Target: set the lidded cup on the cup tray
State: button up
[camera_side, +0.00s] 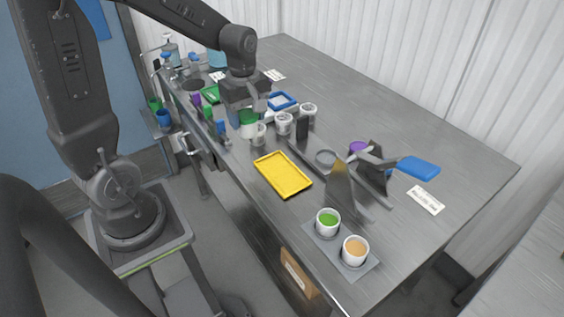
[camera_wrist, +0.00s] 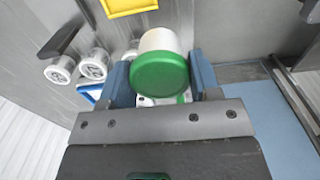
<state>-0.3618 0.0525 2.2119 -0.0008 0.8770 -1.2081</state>
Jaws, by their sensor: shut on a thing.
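My gripper (camera_side: 250,108) is shut on a white cup (camera_side: 248,130) with a green lid, above the left part of the bench. In the wrist view the round green lid (camera_wrist: 160,73) faces the camera, and the blue fingers grip the cup from both sides. An empty yellow tray (camera_side: 283,187) lies in front of the held cup, and its edge shows at the top of the wrist view (camera_wrist: 130,5). A grey flat tray (camera_side: 345,264) near the front edge bears two open cups, with green and orange contents. I cannot tell which is the cup tray.
Several white cups or jars (camera_side: 284,124) stand just right of the held cup. A grey stand (camera_side: 341,187) with upright plates is right of the yellow tray. A blue block (camera_side: 418,167) lies farther right. The back right of the bench is clear.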

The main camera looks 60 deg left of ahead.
jog(key=w+d+f, duration=0.1)
jog(key=d, duration=0.1)
jog(key=w+d+f, duration=0.2)
jog(key=d, duration=0.1)
jog(key=w+d+f, duration=0.1)
jog(key=d+f, duration=0.1)
jog(key=shift+w+d+f, duration=0.15)
jog(key=shift+d, duration=0.25)
jog(key=shift+f, duration=2.05)
jog(key=shift+f, duration=0.15)
jog(key=o, duration=0.9)
